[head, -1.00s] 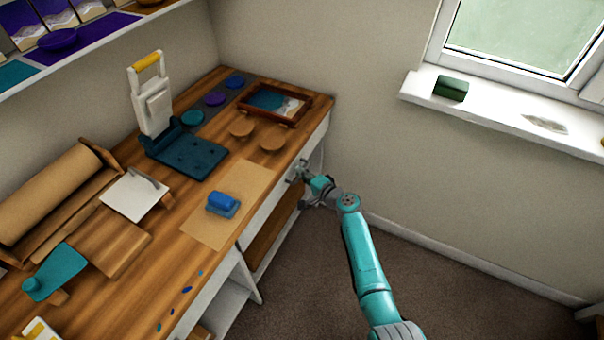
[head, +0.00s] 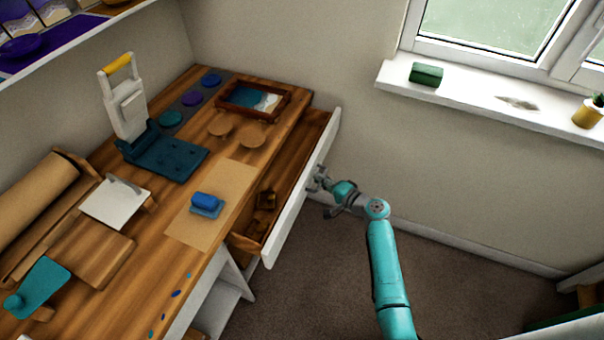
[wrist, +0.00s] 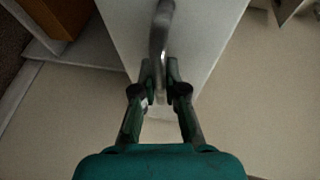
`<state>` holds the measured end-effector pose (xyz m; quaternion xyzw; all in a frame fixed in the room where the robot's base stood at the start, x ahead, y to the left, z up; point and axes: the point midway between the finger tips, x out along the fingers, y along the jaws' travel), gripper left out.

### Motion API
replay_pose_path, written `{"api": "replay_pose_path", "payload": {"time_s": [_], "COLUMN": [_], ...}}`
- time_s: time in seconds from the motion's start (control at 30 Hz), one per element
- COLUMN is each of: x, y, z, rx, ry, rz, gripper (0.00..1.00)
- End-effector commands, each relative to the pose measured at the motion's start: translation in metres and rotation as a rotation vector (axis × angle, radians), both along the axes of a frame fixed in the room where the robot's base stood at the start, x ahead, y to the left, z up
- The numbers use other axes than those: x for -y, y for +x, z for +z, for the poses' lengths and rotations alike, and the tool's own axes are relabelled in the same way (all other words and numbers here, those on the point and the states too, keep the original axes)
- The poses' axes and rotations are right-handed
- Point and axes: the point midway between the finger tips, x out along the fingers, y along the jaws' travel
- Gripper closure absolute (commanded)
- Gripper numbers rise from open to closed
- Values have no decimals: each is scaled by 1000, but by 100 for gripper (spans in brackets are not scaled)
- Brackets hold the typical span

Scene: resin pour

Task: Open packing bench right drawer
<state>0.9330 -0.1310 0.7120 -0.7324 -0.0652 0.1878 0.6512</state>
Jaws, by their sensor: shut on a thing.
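The packing bench (head: 98,262) has a wooden top and white sides. Its right drawer (head: 302,190) has a white front and stands pulled out from under the top, with its wooden inside showing. Small brown items (head: 266,199) lie in the drawer. My gripper (head: 318,180) is at the outer face of the drawer front. In the wrist view my gripper (wrist: 160,84) is shut on the curved grey metal handle (wrist: 161,38), which stands between its two fingers. The drawer front (wrist: 205,45) fills the space behind the handle.
On the bench top are a blue block (head: 206,200) on brown paper, a teal press (head: 163,157) with a yellow-handled lever, a framed picture (head: 254,101) and round wooden discs (head: 252,135). A window sill (head: 480,102) runs along the right wall. The carpet (head: 320,270) before the drawer is clear.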

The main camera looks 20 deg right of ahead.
Motion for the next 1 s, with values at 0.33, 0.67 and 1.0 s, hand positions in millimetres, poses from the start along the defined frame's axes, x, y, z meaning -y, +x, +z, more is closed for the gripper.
{"api": "replay_pose_path", "payload": {"time_s": [0.33,0.67,1.0], "x": [48,63,63], "y": [-51,-67,-67], "z": [-1,-1,-1], "rx": [-1,-2,-2], "ry": [-1,0,-1], "rz": [-3,0,0], "gripper": [100,100,100]}}
